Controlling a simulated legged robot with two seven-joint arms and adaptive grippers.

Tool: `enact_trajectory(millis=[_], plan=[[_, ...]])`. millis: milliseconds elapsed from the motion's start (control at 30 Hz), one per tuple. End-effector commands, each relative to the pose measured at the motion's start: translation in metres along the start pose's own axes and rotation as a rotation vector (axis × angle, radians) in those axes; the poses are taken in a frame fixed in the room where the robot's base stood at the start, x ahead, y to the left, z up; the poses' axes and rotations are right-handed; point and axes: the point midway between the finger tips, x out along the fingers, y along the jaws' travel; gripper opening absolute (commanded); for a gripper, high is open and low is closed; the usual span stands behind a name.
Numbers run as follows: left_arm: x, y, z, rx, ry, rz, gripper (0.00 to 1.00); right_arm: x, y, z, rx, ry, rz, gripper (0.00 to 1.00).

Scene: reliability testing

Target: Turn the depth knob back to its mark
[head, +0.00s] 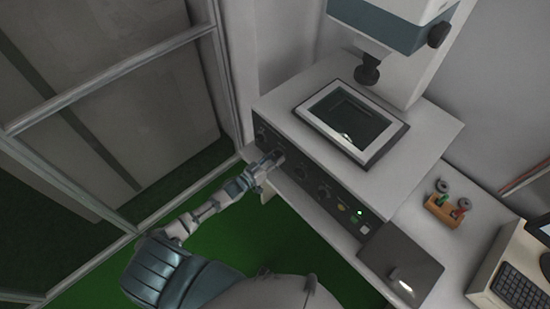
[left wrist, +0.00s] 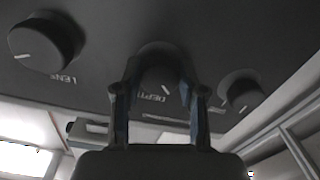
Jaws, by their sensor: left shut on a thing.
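My left gripper (head: 270,160) reaches the dark control panel on the front of the machine in the head view. In the left wrist view my left gripper (left wrist: 160,80) has one finger on each side of the black depth knob (left wrist: 157,72) and is shut on it. A short pale line shows near the knob's lower right edge. The upside-down label DEPTH (left wrist: 150,98) lies just below the knob in that view. The fingers and the knob hide part of the panel around it, and I cannot make out the mark clearly. My right gripper is not in view.
In the head view a framed screen (head: 350,120) lies on top of the machine. A small wooden holder (head: 443,210) stands on the right.

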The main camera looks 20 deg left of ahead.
Motion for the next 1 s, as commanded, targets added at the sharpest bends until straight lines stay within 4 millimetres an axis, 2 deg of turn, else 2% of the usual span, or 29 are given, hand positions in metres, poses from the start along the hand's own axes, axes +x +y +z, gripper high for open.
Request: enact_trajectory(millis=[600,1000], plan=[[-0.0009,-0.0027,0.0018,0.565,-0.006,-0.002,0.06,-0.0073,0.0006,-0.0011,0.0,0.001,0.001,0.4],[-0.001,-0.0027,0.0022,0.789,-0.006,-0.001,0.06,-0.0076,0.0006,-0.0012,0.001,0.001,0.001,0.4]])
